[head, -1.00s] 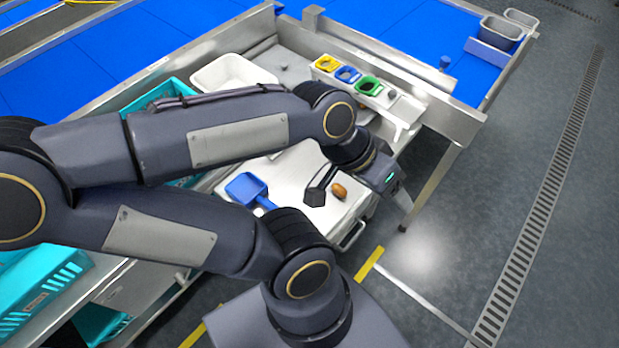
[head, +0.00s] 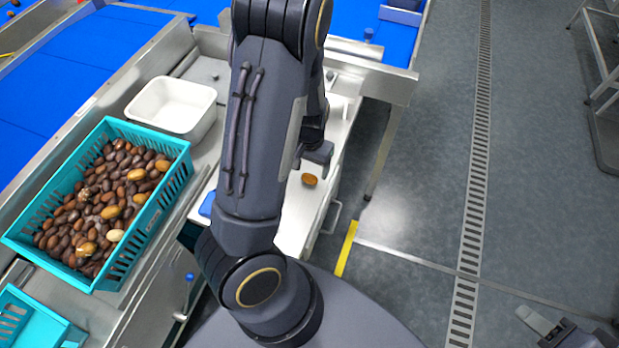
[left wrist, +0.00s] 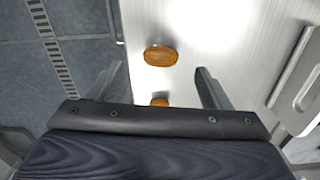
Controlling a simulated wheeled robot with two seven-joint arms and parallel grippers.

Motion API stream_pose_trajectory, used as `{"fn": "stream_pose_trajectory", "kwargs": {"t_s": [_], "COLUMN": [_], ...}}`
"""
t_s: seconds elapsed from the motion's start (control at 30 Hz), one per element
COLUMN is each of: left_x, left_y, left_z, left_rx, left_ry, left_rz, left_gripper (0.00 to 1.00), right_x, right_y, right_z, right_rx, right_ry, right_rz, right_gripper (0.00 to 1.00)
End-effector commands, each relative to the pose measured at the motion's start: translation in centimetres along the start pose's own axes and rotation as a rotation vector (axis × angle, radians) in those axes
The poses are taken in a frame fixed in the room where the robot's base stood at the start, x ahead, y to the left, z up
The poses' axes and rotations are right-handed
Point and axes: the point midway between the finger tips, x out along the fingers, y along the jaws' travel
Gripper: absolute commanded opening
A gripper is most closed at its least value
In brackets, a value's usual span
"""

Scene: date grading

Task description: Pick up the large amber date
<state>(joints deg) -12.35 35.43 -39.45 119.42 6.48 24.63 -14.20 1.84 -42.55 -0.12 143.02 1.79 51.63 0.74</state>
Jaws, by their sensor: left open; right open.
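The large amber date (head: 309,180) lies on the pale metal work surface (head: 297,215), near its right edge in the head view. My left gripper (head: 318,154) is just above and beyond it in that view, partly hidden by my arm. In the left wrist view the amber date (left wrist: 160,55) lies near the open, empty fingertips (left wrist: 160,69), roughly centred between them. A second orange patch (left wrist: 160,101) shows nearer the gripper body; I cannot tell whether it is a reflection or another date. My right gripper (head: 548,322) is open and empty over the floor at lower right.
A teal crate (head: 180,170) of mixed brown and amber dates stands at left, with a white tub (head: 165,98) behind it. A blue scoop (head: 207,204) is partly hidden beside my arm.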

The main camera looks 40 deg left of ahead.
Motion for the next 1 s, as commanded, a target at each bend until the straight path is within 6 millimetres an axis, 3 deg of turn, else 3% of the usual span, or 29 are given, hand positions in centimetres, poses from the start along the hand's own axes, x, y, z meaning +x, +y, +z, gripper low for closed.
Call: {"fn": "stream_pose_trajectory", "kwargs": {"t_s": [0.4, 0.7, 0.97, 1.0], "left_x": [5.5, 5.9, 5.9, 5.9], "left_y": [-0.2, -0.2, -0.2, -0.2], "left_z": [-0.5, -0.5, -0.5, -0.5], "left_rx": [-0.002, 0.000, -0.001, -0.001], "left_ry": [-0.004, -0.001, -0.001, -0.001], "left_rz": [0.002, 0.003, 0.003, 0.003], "left_gripper": [0.72, 0.72, 0.38, 0.38], "right_x": [-0.1, -0.1, -0.1, -0.1], "right_y": [-0.1, 0.0, 0.0, 0.0], "right_z": [0.0, 0.0, 0.0, 0.0], "right_rx": [0.000, 0.000, 0.000, 0.000], "right_ry": [0.000, 0.000, 0.000, 0.000], "right_rz": [0.000, 0.000, 0.000, 0.000], "right_gripper": [0.47, 0.47, 0.47, 0.47]}}
